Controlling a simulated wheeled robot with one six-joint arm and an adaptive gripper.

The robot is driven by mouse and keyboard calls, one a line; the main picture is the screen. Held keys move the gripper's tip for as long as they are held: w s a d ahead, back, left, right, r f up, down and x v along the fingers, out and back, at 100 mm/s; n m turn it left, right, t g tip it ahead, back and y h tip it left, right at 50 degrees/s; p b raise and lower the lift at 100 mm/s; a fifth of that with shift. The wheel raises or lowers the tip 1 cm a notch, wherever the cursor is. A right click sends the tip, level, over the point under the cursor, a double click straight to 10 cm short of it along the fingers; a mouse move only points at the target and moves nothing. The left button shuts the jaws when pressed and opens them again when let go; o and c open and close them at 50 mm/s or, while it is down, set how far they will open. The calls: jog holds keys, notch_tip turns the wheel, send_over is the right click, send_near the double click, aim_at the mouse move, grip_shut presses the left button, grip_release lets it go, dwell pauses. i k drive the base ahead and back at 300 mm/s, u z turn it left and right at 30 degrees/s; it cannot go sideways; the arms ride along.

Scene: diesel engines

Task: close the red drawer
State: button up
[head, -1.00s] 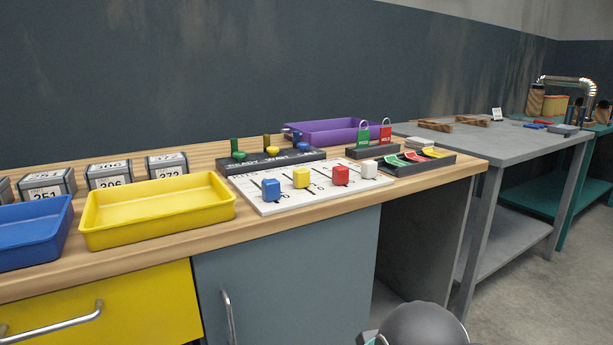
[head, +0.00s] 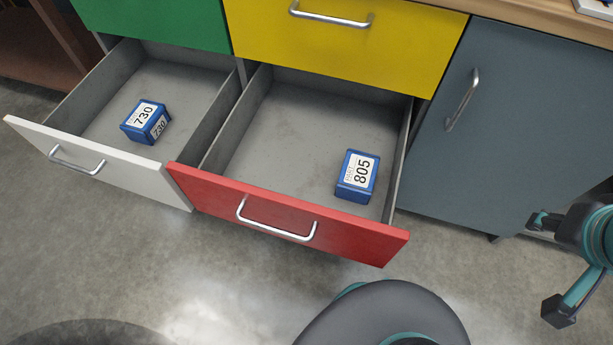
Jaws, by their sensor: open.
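The red drawer (head: 290,215) stands pulled out at the bottom of the bench, below the yellow drawer. Its red front carries a silver bar handle (head: 277,232). A blue block labelled 805 (head: 357,176) lies inside it at the right. My gripper (head: 549,267) shows at the right edge, its two fingers spread and nothing between them. It is to the right of the red drawer and apart from it.
A white-fronted drawer (head: 100,165) also stands open to the left, with a blue block labelled 730 (head: 146,121) inside. The green drawer (head: 165,18), yellow drawer (head: 345,50) and grey-blue cabinet door (head: 505,110) look shut. The floor (head: 130,255) in front is clear.

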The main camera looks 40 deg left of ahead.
aim_at(273, 167)
jog(key=k, duration=0.1)
jog(key=u, duration=2.15)
